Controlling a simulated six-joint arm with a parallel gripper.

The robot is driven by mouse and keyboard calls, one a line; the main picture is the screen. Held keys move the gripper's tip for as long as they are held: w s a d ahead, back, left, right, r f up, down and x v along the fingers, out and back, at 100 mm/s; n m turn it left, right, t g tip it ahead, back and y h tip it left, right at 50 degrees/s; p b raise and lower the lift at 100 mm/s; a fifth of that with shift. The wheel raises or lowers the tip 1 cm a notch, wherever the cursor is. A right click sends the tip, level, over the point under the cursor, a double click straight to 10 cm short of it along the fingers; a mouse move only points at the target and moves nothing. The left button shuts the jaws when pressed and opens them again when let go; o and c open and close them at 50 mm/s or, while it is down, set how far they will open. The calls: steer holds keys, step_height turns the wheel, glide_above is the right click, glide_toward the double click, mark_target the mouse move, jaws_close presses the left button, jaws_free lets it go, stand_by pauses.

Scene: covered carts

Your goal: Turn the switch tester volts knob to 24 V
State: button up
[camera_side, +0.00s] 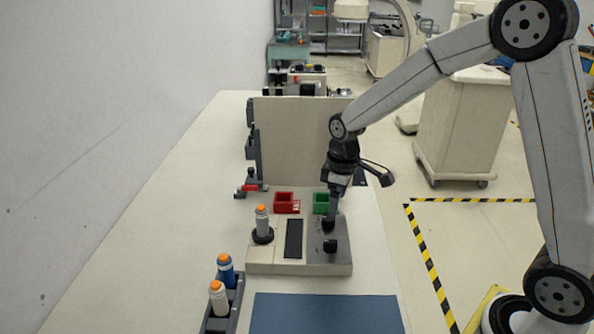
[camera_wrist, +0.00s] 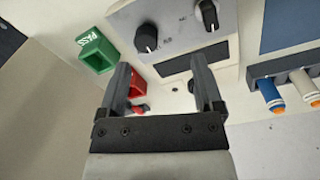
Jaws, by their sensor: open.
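The switch tester (camera_side: 270,262) is a pale box with a grey panel on its right side. Two black knobs stand on that panel: the rear knob (camera_side: 328,224) and the front knob (camera_side: 330,246). In the wrist view one knob (camera_wrist: 147,38) is close by the green bin and the other knob (camera_wrist: 208,14) is at the top edge. Their labels are too small to read, so I cannot tell which is volts. My gripper (camera_wrist: 160,62) is open and empty. In the side view it points down above the panel, near the rear knob.
A red bin (camera_side: 286,203) and a green PASS bin (camera_wrist: 97,50) stand behind the tester. An orange-topped cylinder (camera_side: 262,220) stands upright on its left. A rack (camera_side: 222,318) holds blue and white cylinders. A blue mat (camera_side: 325,315) lies in front; an upright board (camera_side: 295,140) stands behind.

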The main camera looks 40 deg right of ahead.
mark_target(329, 217)
steer(key=shift+w+d+n+g, duration=0.1)
steer(key=shift+w+d+n, duration=0.15)
steer(key=shift+w, duration=0.3)
steer(key=shift+w+d+n+g, duration=0.15)
steer(key=shift+w+n, duration=0.15)
steer(key=shift+w, duration=0.25)
steer(key=shift+w+d+n+g, duration=0.1)
steer(key=shift+w+d+n, duration=0.15)
steer(key=shift+w, duration=0.3)
steer(key=shift+f, duration=0.1)
steer(key=shift+f, duration=3.8)
jaws_close()
